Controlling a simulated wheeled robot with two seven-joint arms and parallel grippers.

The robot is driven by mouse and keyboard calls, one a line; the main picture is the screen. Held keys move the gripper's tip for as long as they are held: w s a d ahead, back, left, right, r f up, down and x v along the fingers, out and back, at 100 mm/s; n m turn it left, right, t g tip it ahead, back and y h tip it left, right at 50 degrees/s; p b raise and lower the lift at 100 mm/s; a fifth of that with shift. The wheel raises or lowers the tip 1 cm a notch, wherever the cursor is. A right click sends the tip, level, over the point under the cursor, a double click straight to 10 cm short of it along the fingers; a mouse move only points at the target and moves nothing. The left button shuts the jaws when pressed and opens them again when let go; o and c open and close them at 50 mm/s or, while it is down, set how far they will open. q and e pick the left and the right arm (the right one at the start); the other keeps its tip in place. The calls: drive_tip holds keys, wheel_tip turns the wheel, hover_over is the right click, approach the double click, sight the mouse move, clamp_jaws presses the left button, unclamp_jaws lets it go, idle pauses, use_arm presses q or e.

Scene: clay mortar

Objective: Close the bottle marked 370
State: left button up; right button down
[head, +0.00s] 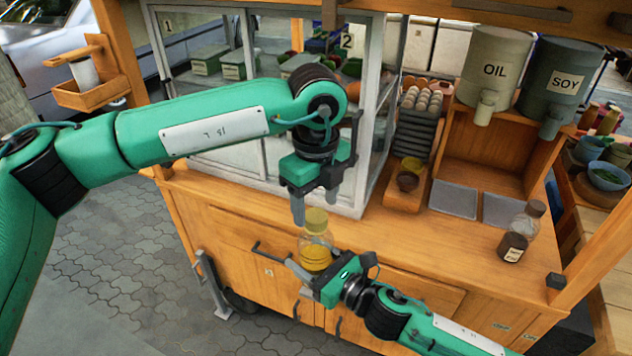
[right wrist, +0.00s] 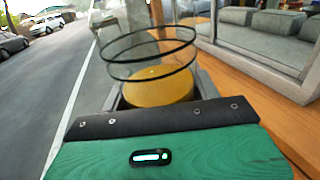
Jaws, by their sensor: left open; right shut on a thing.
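A clear bottle (head: 316,257) with yellow contents is held upright in front of the cart's counter. My right gripper (head: 308,273) is shut around its lower body. An olive-yellow cap (head: 316,220) shows at the bottle's top; I cannot tell whether it is seated. My left gripper (head: 314,205) is open, pointing down, with its fingertips just above and beside the cap. In the right wrist view the bottle's yellow contents (right wrist: 158,92) sit between the fingers, under dark ring outlines. No 370 marking can be read.
A dark-sauce bottle with a brown cap (head: 522,230) stands on the counter (head: 430,245) at right. OIL (head: 494,72) and SOY (head: 562,82) dispensers stand behind. A glass display case (head: 250,150) is close behind my left gripper. The counter's middle is clear.

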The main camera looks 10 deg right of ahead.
sight(316, 250)
use_arm(q)
drive_tip(key=shift+f, duration=1.2)
drive_tip(key=c, duration=1)
drive_tip(key=shift+c, duration=0.2)
